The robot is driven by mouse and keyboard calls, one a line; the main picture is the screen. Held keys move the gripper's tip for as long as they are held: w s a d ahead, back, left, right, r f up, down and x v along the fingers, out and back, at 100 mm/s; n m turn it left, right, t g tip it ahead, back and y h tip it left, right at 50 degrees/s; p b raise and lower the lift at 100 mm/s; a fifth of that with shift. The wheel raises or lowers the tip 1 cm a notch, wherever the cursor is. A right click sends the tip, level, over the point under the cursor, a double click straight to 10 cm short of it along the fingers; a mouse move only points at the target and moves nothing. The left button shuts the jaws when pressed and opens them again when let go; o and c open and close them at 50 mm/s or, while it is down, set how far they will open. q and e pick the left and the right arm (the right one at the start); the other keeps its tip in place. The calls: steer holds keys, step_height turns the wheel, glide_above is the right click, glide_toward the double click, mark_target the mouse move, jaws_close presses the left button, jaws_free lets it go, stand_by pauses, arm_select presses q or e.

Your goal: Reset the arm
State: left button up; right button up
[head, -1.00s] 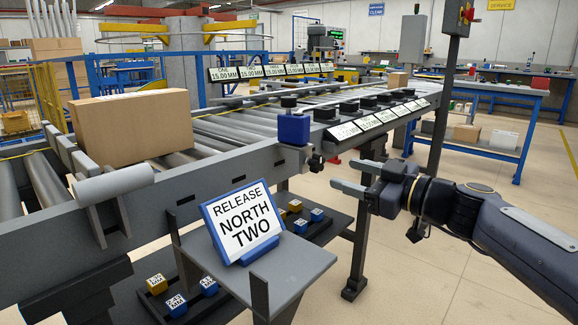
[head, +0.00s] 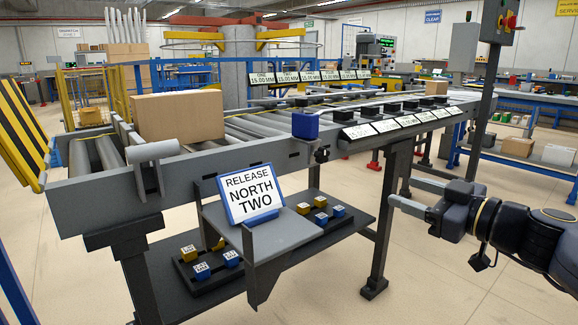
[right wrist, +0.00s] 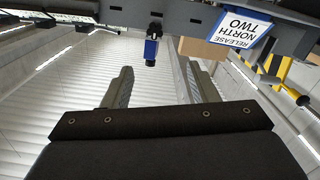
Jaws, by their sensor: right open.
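My right gripper (head: 408,196) is open and empty in the head view, held in free air to the right of the conveyor and its front leg. Its two parted fingers also show in the right wrist view (right wrist: 160,88), with nothing between them. A sign reading "RELEASE NORTH TWO" (head: 250,193) stands on a grey shelf (head: 275,240) in front of the conveyor (head: 110,195). It also shows upside down in the right wrist view (right wrist: 243,32). My left gripper is not in view.
A cardboard box (head: 178,117) rests on the rollers. A lower dark shelf (head: 290,250) holds several yellow and blue blocks. A dark post with a red button box (head: 500,22) stands behind my right arm. The floor (head: 440,270) below the right gripper is clear.

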steer(key=s+a+f+m+g+h+p, duration=0.15)
steer(key=s+f+m+g+h, duration=0.35)
steer(key=s+f, duration=0.75)
steer(key=s+a+f+m+g+h+p, duration=0.1)
steer(key=s+f+m+g+h+p, duration=0.15)
steer(key=s+f+m, duration=0.95)
step_height(320, 180, up, 40)
steer(key=s+n+p, duration=0.2)
steer(key=n+p, duration=0.2)
steer(key=p, duration=3.4)
steer(key=shift+s+d+f+n, duration=0.2)
steer(key=shift+s+d+n, duration=0.05)
steer(key=shift+s+n, duration=0.15)
